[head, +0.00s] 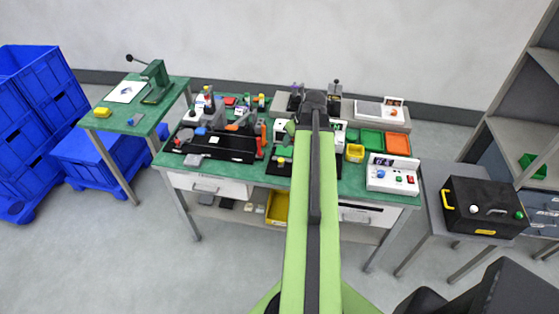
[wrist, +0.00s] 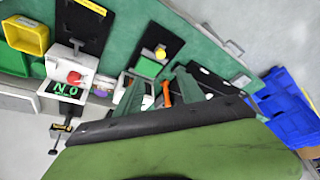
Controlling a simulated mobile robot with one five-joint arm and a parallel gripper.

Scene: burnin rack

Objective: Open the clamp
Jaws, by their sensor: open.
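No part is clearly marked as the clamp. A dark upright fixture with a T-shaped top (head: 335,92) on the grey block at the bench's back may be it. It shows in the wrist view (wrist: 60,135) at lower left, with its jaw state unclear. An orange upright lever (head: 263,134) stands left of my arm; an orange handle-like part (wrist: 167,93) shows between my fingers in the wrist view. My gripper (wrist: 160,88) is open, with two dark green fingers apart and nothing visibly held. In the head view my arm hides its fingertips.
The green bench (head: 240,172) is crowded. A yellow bin (head: 354,153), green and orange trays (head: 397,144), and a white button box (head: 392,176) stand right of my arm. A black toolbox (head: 484,209) is at far right. A press (head: 157,82) stands on a side table.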

